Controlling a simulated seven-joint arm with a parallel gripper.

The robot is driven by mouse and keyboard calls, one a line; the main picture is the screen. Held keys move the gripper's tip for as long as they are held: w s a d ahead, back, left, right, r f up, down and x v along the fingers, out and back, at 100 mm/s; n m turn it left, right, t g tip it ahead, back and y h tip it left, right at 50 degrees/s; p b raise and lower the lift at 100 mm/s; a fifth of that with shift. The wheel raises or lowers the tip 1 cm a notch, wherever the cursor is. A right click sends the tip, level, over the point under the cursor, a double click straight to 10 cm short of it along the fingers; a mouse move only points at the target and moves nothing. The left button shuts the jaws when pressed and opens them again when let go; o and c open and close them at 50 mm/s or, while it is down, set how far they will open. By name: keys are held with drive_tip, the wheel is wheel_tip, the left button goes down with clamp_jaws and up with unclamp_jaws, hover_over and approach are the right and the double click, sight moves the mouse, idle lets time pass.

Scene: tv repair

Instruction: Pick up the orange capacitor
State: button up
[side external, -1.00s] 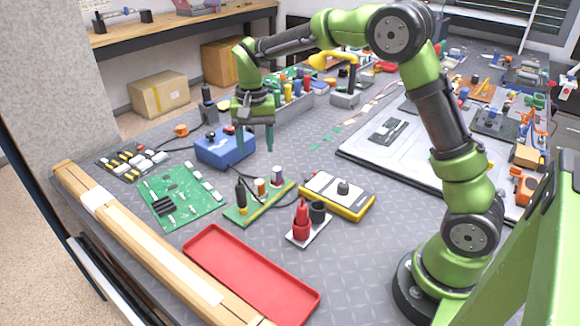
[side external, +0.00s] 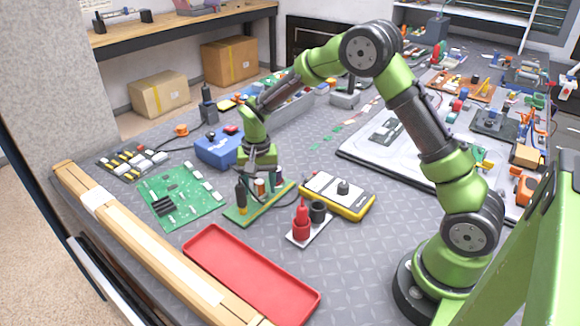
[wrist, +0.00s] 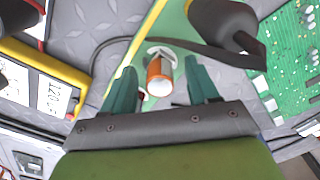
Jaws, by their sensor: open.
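The orange capacitor (wrist: 157,68) stands on a narrow green board with its pale end towards my wrist camera; the side view shows it partly hidden (side external: 260,187). The green board (side external: 240,217) lies on the workbench. My gripper (wrist: 160,70) is open, with one teal finger on each side of the capacitor and visible gaps between. In the side view my gripper (side external: 262,178) is low over the board. I cannot tell how far the fingertips are above the board.
A black component (side external: 241,195) stands on the board beside my gripper. A yellow multimeter (side external: 338,196) and a red-and-black probe holder (side external: 303,222) lie to the right. A red tray (side external: 250,277) is in front. A large green circuit board (side external: 180,193) lies left.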

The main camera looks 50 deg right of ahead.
sight(259, 182)
drive_tip(key=shift+c, duration=0.2)
clamp_jaws()
wheel_tip(259, 182, up, 10)
drive_tip(key=shift+r, duration=0.1)
idle(0.5)
